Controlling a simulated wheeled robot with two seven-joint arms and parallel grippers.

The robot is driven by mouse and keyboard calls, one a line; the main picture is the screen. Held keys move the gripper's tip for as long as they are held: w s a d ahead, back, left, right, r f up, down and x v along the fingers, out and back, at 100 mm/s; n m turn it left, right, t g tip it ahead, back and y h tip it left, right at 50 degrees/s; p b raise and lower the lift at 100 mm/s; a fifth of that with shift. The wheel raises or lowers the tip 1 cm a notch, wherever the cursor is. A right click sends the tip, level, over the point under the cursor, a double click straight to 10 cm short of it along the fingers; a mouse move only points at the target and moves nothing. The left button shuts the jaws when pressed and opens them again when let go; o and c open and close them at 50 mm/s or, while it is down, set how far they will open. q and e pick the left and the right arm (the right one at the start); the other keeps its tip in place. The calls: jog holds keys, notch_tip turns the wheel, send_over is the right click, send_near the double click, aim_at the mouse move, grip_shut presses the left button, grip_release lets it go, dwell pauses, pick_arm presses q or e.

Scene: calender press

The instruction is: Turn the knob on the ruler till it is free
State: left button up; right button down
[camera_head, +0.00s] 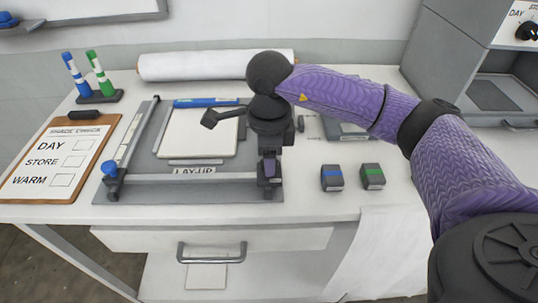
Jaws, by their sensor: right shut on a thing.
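The ruler (200,178) is a pale bar across the front of a dark grey lay-up board (186,192). A blue knob (109,169) stands at its left end. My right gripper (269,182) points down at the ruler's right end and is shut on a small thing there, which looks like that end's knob. The fingers mostly hide it, so I cannot tell how far it is turned. A pad of pale sheets (198,135) with a blue edge lies on the board behind the ruler. My left gripper is not in view.
A clipboard (60,158) and a stand with blue and green markers (100,97) are at the left. A white roll (215,65) lies at the back. Two small dark blocks, blue-striped (332,178) and green-striped (373,177), sit right of the gripper.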

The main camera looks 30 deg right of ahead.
jog(key=shift+c, duration=1.1)
grip_release()
notch_tip(320, 180, up, 10)
jog(key=p, duration=0.2)
jog(key=shift+f, duration=0.1)
